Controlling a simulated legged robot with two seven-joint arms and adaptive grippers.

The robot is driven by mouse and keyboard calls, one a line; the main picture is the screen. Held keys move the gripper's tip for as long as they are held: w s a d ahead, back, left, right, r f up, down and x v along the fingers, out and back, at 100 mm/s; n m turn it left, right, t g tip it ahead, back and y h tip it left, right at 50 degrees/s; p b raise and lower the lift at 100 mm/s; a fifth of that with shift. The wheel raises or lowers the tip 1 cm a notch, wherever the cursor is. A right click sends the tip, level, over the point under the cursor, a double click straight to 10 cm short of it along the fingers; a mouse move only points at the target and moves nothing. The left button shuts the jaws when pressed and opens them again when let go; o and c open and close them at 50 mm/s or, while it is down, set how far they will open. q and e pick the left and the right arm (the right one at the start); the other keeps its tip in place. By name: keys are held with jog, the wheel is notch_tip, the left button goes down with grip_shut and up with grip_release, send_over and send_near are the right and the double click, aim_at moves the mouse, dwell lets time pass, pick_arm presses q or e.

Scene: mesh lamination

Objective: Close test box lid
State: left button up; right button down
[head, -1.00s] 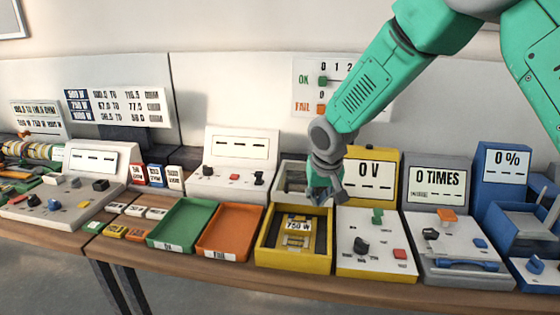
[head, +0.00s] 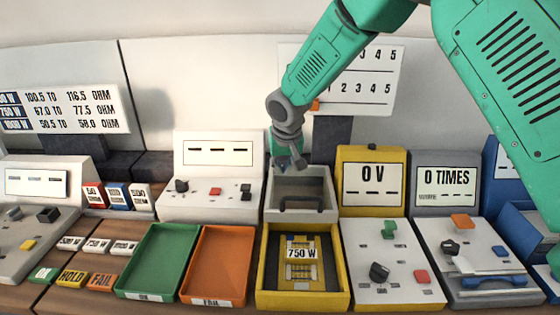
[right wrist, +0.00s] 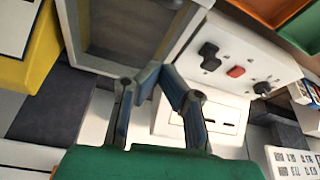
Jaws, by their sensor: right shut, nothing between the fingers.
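The yellow test box (head: 343,290) stands open in the head view, with a mesh piece labelled 750 W (head: 301,253) lying inside. Its grey-framed lid (head: 327,190) with a dark handle is raised at the back of the box. It also shows at the top of the right wrist view (right wrist: 190,28). My right gripper (head: 290,165) is at the lid's upper rear edge. Its fingers (right wrist: 160,78) are shut with nothing between them, close to the lid's frame edge; whether they touch it I cannot tell. My left gripper is not in view.
A yellow 0 V meter (head: 372,153) and its control panel stand right of the box, with a grey 0 TIMES unit (head: 445,160) beyond. Green (head: 120,290) and orange (head: 185,295) trays lie to the left. A white console (head: 217,135) stands left of the lid.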

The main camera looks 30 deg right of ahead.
send_over(278, 192)
jog(key=s, duration=0.2)
jog(key=f, duration=0.6)
jog(key=shift+w+a+f, duration=0.1)
jog(key=shift+a, duration=0.2)
jog(key=s, duration=0.1)
jog(key=s+a, duration=0.1)
jog(key=s+p, duration=0.1)
jog(key=shift+s+a+r, duration=0.25)
jog(key=shift+s+a, duration=0.1)
jog(key=shift+a, duration=0.05)
jog(key=shift+s+a+f, duration=0.15)
jog(key=shift+s, duration=0.1)
jog(key=shift+w+d+f, duration=0.15)
jog(key=shift+d, duration=0.05)
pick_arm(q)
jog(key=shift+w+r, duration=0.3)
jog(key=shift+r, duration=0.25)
pick_arm(e)
jog(key=shift+d, duration=0.2)
